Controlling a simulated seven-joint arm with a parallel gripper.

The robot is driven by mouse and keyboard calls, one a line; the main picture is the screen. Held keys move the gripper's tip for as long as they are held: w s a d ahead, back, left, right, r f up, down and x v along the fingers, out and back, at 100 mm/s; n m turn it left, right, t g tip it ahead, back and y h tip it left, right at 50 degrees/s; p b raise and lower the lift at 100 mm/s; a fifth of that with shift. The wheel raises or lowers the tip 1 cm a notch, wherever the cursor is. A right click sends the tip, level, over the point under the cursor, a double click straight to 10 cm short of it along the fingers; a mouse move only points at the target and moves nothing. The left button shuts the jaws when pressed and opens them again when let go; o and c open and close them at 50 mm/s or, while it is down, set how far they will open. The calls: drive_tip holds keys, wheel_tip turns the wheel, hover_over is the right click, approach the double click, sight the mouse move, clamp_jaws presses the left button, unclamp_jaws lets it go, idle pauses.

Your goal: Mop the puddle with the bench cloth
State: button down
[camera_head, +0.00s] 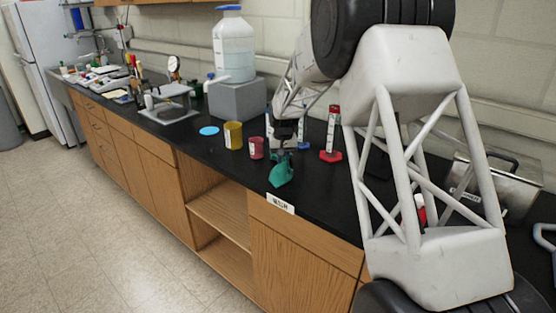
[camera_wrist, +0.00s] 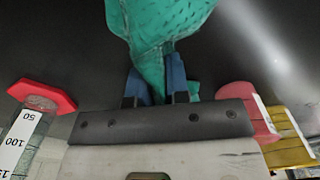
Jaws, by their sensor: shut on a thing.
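The green bench cloth (camera_head: 281,173) hangs bunched from my gripper (camera_head: 284,148) near the bench's front edge. In the wrist view the cloth (camera_wrist: 160,30) is pinched between the blue fingertips of my gripper (camera_wrist: 158,82), with its wider part spreading away from them. I cannot tell whether its lower end touches the bench. A flat, light-blue round patch, which looks like the puddle (camera_head: 209,130), lies on the black bench top to the left of my gripper, apart from the cloth. The puddle is not in the wrist view.
A yellow cup (camera_head: 233,136) and a red cup (camera_head: 256,148) stand between the puddle and my gripper. A red-based cylinder (camera_head: 331,140) stands to the right. A large bottle (camera_head: 233,50) sits on a grey block (camera_head: 237,100) behind the puddle.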

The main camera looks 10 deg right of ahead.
sight(307, 176)
drive_tip(key=shift+s+d, duration=0.35)
drive_tip(key=shift+s+d+r, duration=0.1)
drive_tip(key=shift+s+d, duration=0.45)
drive_tip(key=shift+d, duration=0.05)
drive_tip(key=shift+s+d+f, duration=0.2)
drive_tip(key=shift+s+d, duration=0.05)
drive_tip(key=shift+s+d+r, duration=0.15)
drive_tip(key=shift+s+d, duration=0.05)
drive_tip(key=shift+s, duration=0.05)
drive_tip(key=shift+s+d, duration=1.1)
drive_tip(key=shift+d, duration=0.05)
drive_tip(key=shift+s+d, duration=0.2)
drive_tip(key=shift+s, duration=0.05)
drive_tip(key=shift+s+d, duration=0.8)
drive_tip(key=shift+d, duration=0.05)
drive_tip(key=shift+s+d, duration=0.25)
wheel_tip(307, 176, up, 10)
drive_tip(key=shift+r, duration=0.2)
drive_tip(key=shift+a, duration=0.15)
